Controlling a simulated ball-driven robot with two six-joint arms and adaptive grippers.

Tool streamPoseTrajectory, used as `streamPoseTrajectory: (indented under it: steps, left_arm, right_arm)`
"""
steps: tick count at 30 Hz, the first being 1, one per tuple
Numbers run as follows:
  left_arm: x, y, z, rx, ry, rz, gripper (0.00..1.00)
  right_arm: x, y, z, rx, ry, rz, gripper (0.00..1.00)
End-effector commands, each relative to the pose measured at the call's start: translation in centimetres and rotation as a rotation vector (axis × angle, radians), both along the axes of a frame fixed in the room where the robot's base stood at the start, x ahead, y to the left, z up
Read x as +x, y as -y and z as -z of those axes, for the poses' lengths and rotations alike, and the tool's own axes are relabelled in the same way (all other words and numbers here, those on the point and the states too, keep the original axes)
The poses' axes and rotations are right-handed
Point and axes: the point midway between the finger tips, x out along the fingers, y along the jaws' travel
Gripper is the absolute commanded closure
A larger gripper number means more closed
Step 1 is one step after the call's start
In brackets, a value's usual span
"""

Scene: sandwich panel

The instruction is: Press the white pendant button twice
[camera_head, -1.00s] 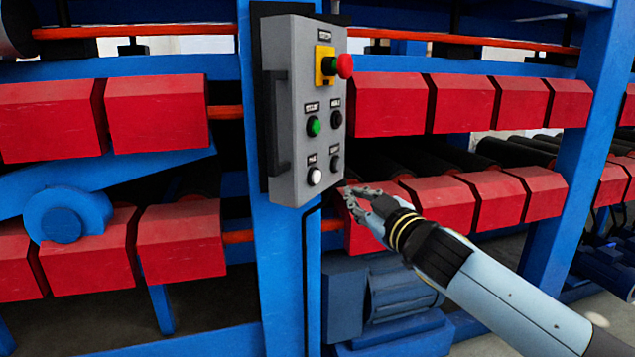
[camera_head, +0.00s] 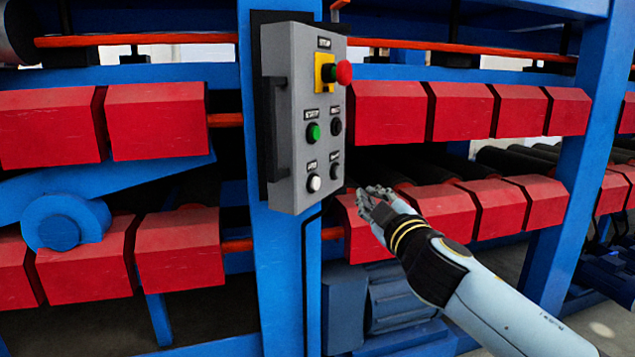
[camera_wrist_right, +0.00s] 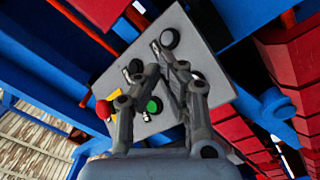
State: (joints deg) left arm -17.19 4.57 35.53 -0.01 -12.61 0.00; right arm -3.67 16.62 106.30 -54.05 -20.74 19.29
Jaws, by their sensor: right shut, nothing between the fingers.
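The white pendant button (camera_head: 314,183) is the lower left button on the grey control box (camera_head: 296,215) in the head view. My right gripper (camera_head: 364,195) is shut and empty, to the right of the box's lower edge. In the head view its fingertips are apart from the white button. In the wrist view the right gripper (camera_wrist_right: 169,58) lies in front of the button panel. My left gripper is not in view.
The box also bears a green button (camera_head: 313,132), black buttons (camera_head: 335,126) and a red emergency stop (camera_head: 343,72) on a yellow plate. A blue post (camera_head: 283,270) stands behind it. Red blocks (camera_head: 458,207) and rollers flank it. Open space lies in front.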

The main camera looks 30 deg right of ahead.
Motion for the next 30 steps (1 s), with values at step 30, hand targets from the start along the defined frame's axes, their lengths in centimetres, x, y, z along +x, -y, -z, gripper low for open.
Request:
streamPoseTrajectory:
  steps: [30]
  left_arm:
    - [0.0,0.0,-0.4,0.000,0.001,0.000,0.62]
  right_arm:
    - [6.0,-3.6,0.0,0.001,0.000,-0.001,1.00]
